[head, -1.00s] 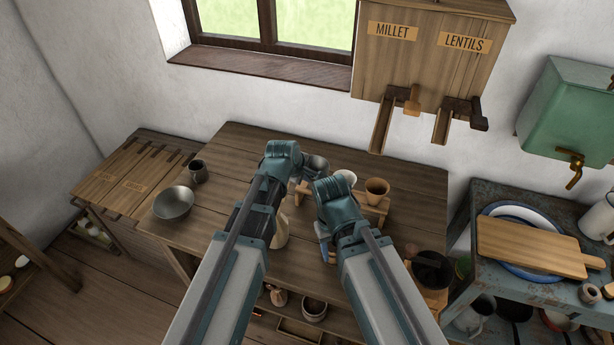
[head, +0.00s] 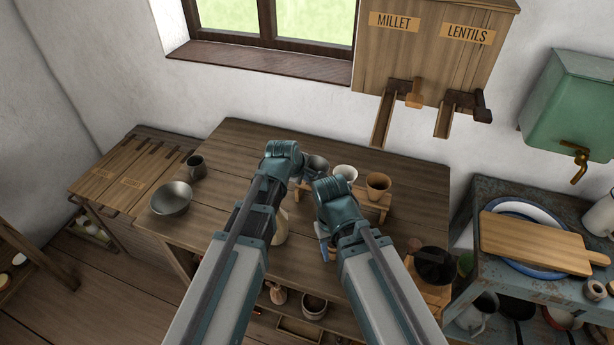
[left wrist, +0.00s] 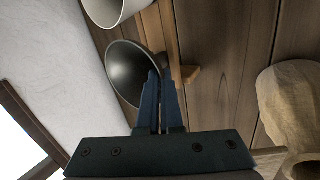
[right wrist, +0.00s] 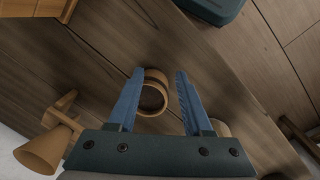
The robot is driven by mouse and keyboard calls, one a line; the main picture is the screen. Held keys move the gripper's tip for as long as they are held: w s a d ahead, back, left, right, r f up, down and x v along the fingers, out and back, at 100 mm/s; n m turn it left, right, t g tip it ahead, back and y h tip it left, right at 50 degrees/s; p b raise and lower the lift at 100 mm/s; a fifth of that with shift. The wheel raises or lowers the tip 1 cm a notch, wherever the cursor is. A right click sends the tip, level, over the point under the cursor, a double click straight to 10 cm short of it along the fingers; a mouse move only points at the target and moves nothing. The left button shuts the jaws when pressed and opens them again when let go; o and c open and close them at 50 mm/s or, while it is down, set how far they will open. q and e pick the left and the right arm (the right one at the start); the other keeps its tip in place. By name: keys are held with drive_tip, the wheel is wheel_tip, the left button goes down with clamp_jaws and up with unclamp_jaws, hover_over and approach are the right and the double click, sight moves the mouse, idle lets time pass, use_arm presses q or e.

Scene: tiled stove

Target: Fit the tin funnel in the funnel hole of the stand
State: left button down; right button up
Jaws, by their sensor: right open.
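The tin funnel is dark grey, with its wide mouth turned up, in the left wrist view (left wrist: 128,70) and partly behind my left gripper in the head view (head: 318,165). My left gripper (left wrist: 158,95) is shut on the funnel's rim. The wooden stand (head: 368,208) carries a white funnel (head: 345,172) and a brown funnel (head: 379,183). The tin funnel is at the stand's left end; its spout and the hole are hidden, so I cannot tell if it is seated.
A grey metal bowl (head: 171,198) and a dark mug (head: 195,166) stand at the table's left. A pale cloth sack (left wrist: 292,105) is near my left gripper. Millet and lentil chutes (head: 384,122) hang behind the stand. The table's back left is clear.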

use_arm(q)
drive_tip(key=shift+f, duration=0.3)
use_arm(e)
drive_tip(key=shift+f, duration=0.3)
use_arm(q)
drive_tip(key=c, duration=1)
unclamp_jaws()
drive_tip(key=shift+r, duration=0.1)
use_arm(e)
drive_tip(key=shift+r, duration=0.1)
use_arm(q)
drive_tip(key=shift+r, duration=0.1)
use_arm(e)
drive_tip(key=shift+r, duration=0.15)
use_arm(q)
drive_tip(key=p+v, duration=1.1)
drive_tip(key=v, duration=0.2)
drive_tip(key=shift+s+r, duration=0.2)
drive_tip(key=shift+r, duration=0.1)
use_arm(e)
wheel_tip(320, 180, up, 11)
drive_tip(key=shift+r, duration=0.2)
use_arm(q)
drive_tip(key=shift+a, duration=0.1)
